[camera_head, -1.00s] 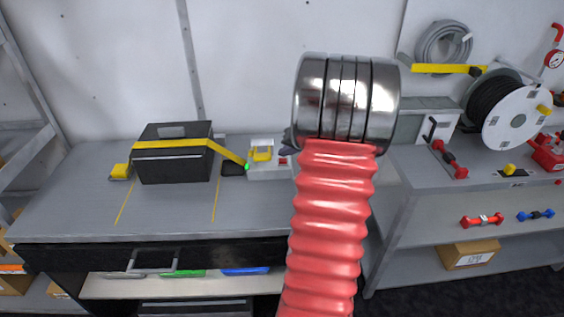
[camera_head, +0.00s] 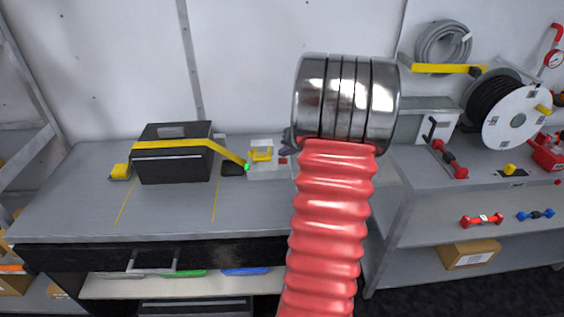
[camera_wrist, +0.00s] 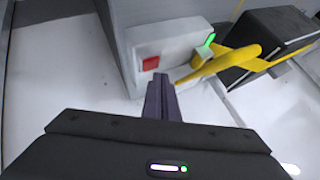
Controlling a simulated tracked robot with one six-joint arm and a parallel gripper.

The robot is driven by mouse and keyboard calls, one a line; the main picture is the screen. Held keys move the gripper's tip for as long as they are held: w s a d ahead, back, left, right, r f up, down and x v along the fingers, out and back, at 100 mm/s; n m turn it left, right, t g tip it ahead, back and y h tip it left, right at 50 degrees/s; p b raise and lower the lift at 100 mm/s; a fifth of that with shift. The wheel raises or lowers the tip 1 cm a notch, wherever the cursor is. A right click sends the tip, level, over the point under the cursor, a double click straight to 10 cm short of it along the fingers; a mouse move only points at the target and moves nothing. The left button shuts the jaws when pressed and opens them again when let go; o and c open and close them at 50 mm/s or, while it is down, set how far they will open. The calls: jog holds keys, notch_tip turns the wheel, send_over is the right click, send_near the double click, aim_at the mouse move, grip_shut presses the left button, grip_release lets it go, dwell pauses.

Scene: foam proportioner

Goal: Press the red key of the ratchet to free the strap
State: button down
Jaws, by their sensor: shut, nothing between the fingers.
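The ratchet is a pale grey-white block (camera_wrist: 130,45) on the bench, with a square red key (camera_wrist: 150,63) on its front face. A yellow lever (camera_wrist: 225,62) and a lit green spot (camera_wrist: 208,42) are on its right side. My gripper (camera_wrist: 161,80) is shut and empty; its dark fingertips are just below and slightly right of the red key, and I cannot tell whether they touch the block. In the head view the ratchet (camera_head: 268,173) and its small red key (camera_head: 283,161) show. The yellow strap (camera_head: 172,145) runs over a black case (camera_head: 175,168) towards the ratchet.
A yellow block (camera_head: 121,171) sits left of the case. Bare bench top (camera_head: 80,205) lies in front. A cable reel (camera_head: 505,112) and a red-black handle (camera_head: 450,160) are on the right. A large red ribbed shape with a metal collar blocks the middle of the head view.

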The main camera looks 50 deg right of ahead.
aim_at(285, 162)
jog(key=shift+f, duration=0.8)
dwell(1.4)
jog(key=shift+r, duration=0.85)
jog(key=shift+r, duration=0.1)
jog(key=shift+r, duration=2.4)
